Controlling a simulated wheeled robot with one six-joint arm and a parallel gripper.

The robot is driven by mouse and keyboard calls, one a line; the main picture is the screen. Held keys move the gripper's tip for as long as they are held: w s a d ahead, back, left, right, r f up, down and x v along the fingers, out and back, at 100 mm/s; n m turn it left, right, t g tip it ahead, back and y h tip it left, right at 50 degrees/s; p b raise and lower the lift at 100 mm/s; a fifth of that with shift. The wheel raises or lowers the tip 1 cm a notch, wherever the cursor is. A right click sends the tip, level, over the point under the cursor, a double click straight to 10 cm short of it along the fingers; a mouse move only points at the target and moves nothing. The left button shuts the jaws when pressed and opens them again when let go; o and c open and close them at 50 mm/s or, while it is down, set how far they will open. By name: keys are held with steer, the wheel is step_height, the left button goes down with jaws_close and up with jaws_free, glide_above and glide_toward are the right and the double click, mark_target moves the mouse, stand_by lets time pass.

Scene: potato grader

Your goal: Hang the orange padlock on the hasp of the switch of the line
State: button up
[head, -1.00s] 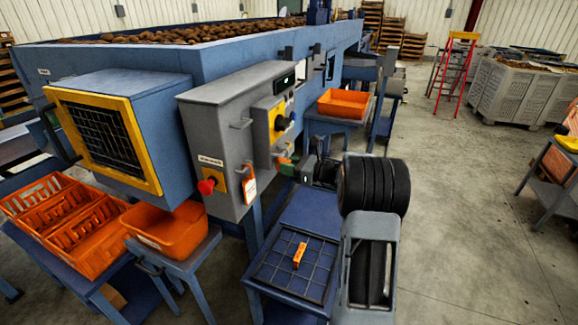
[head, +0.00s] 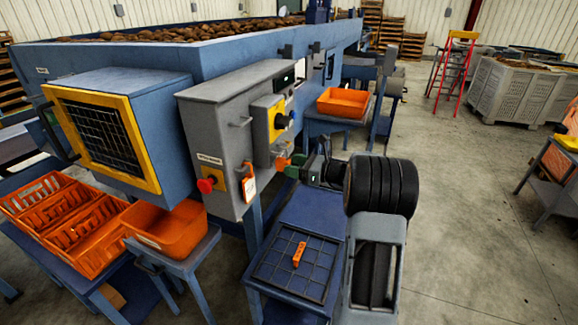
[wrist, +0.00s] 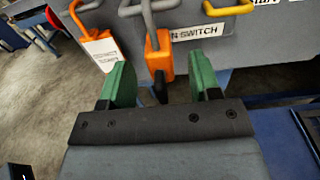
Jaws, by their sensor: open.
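The orange padlock (wrist: 158,55) is upright with its grey shackle (wrist: 149,18) rising in front of a grey loop on the switch box, in the wrist view. The shackle's top is cut off, so I cannot tell whether it passes through a hasp. My gripper (wrist: 162,84) is open, one green finger on each side below the padlock, apart from its body. In the head view the padlock (head: 283,162) shows small beside my gripper (head: 294,169), near the black knob on its yellow plate (head: 277,117). A "SWITCH" label (wrist: 208,31) is right of the padlock.
Another orange piece with a white tag (head: 249,184) hangs left on the grey box (head: 225,130); it also shows in the wrist view (wrist: 100,48). An orange block (head: 299,254) lies on the gridded blue stand (head: 270,270). Orange bins (head: 172,230) stand left.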

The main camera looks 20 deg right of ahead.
steer(key=b+v, duration=0.1)
steer(key=v, duration=1)
steer(key=shift+d, duration=0.2)
steer(key=s+a+f+n+g+h, duration=0.5)
steer(key=s+a+f+n+g, duration=0.45)
steer(key=n, duration=0.25)
steer(key=s+a+r+n+h, duration=0.2)
steer(key=s+a+n+h, duration=0.1)
steer(key=a+n, duration=0.3)
steer(key=s+a+r+n+h, duration=0.2)
steer(key=s+a+n, duration=0.4)
steer(key=n, duration=0.3)
steer(key=shift+s+a+r+n+h, duration=0.2)
steer(key=shift+a+r+n+h, duration=0.15)
steer(key=shift+a+h, duration=0.35)
steer(key=shift+d, duration=0.1)
